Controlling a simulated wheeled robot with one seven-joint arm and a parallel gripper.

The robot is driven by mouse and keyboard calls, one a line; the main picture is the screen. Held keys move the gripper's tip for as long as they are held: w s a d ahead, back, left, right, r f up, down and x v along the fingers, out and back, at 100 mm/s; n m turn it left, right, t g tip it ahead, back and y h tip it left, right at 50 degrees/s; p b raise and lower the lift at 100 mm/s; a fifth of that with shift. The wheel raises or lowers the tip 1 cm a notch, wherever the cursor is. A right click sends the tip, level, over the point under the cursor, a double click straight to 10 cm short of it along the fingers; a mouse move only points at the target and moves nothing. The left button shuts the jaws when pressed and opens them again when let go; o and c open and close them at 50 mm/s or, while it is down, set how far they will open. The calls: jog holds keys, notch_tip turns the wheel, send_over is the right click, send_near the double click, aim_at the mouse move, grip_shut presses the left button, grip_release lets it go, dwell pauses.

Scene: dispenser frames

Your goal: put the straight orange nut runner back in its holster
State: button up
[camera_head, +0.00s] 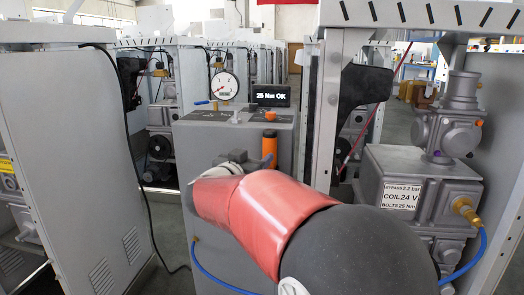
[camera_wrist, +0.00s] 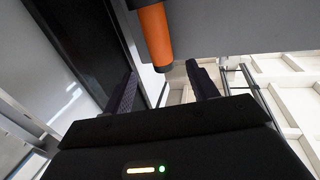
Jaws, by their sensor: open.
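The straight orange nut runner (camera_head: 270,148) stands upright at the front right of the grey pedestal, with a dark band near its top. In the wrist view its orange cylindrical end (camera_wrist: 153,35) comes down from the top edge, beyond and roughly between my fingertips. My gripper (camera_wrist: 160,70) is open, with one dark finger to each side and nothing clasped. In the head view my red and black arm reaches towards the pedestal and hides most of the gripper. I cannot make out the holster, or whether the tool sits in it.
The pedestal (camera_head: 198,140) carries a pressure gauge (camera_head: 224,86) and a display (camera_head: 271,96) reading "25 Nm OK". A grey valve unit (camera_head: 420,190) with a blue hose is at right. A tall cabinet panel (camera_head: 70,150) stands at left, with a dark cable beside it.

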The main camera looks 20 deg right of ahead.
jog(key=s+a+f+n+t+y, duration=0.1)
jog(key=s+a+n+t+y, duration=0.1)
jog(key=s+a+n+y, duration=0.4)
jog(key=s+a+f+n+t+y, duration=0.1)
jog(key=s+a+n+y, duration=0.2)
jog(key=a+y, duration=0.55)
jog(key=s+d+f+g, duration=0.1)
jog(key=s+f+g, duration=0.3)
jog(key=s+f, duration=0.3)
jog(key=s+d+f+g, duration=0.1)
jog(key=s+f+g, duration=0.4)
jog(key=s, duration=0.9)
notch_tip(320, 180, down, 3)
jog(key=shift+d+r+n+h, duration=0.2)
jog(key=shift+d+n+h, duration=0.2)
jog(key=shift+h, duration=0.05)
jog(key=shift+w+r, duration=0.1)
notch_tip(320, 180, up, 2)
jog(key=shift+r+p, duration=0.1)
jog(key=shift+p, duration=1.05)
